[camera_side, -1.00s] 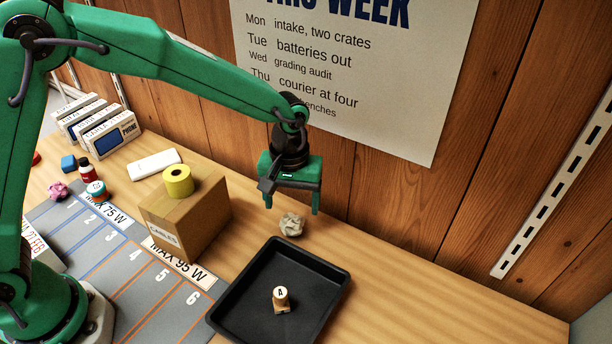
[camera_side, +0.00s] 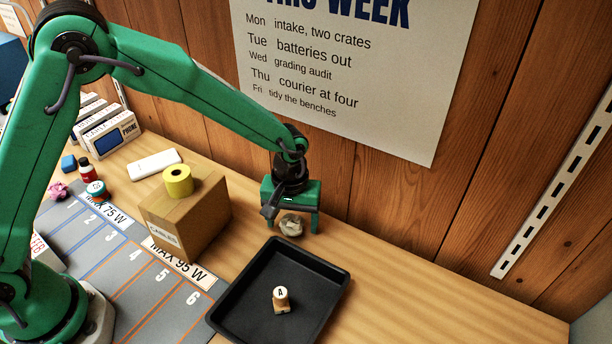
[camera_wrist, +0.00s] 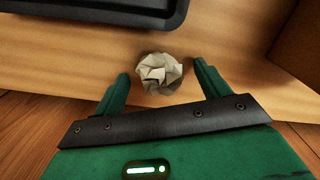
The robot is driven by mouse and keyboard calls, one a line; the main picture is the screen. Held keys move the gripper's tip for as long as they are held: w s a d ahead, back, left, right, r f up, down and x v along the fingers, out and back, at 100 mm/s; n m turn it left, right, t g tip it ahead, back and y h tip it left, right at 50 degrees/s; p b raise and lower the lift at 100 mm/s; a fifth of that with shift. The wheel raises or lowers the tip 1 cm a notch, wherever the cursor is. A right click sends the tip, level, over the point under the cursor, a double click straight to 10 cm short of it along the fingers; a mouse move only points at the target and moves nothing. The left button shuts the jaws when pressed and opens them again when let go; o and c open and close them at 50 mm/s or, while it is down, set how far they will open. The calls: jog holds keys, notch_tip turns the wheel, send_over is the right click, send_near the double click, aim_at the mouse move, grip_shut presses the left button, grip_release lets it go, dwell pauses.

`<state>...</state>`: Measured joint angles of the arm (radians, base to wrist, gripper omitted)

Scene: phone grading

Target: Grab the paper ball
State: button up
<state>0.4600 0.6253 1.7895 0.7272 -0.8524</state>
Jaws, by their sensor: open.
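Gaps show between the ball and both fingers there.
A black tray (camera_side: 236,313) with a wooden stamp marked A (camera_side: 281,300) lies in front of the ball. A cardboard box (camera_side: 196,222) with a yellow tape roll (camera_side: 178,181) stands to the left. The wooden wall is close behind. Table to the right is clear.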

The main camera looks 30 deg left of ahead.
aim_at(293, 219)
dwell(0.4)
jog(key=c, duration=1)
jog(key=shift+c, duration=0.2)
jog(key=shift+r, duration=0.15)
jog(key=shift+r, duration=0.5)
notch_tip(293, 219, up, 3)
jog(key=shift+s+d+r, duration=0.1)
jog(key=shift+d, duration=0.05)
jog(key=s+d+r, duration=0.6)
jog(key=s, duration=0.3)
jog(key=shift+s+r, duration=0.25)
jog(key=shift+s, duration=0.05)
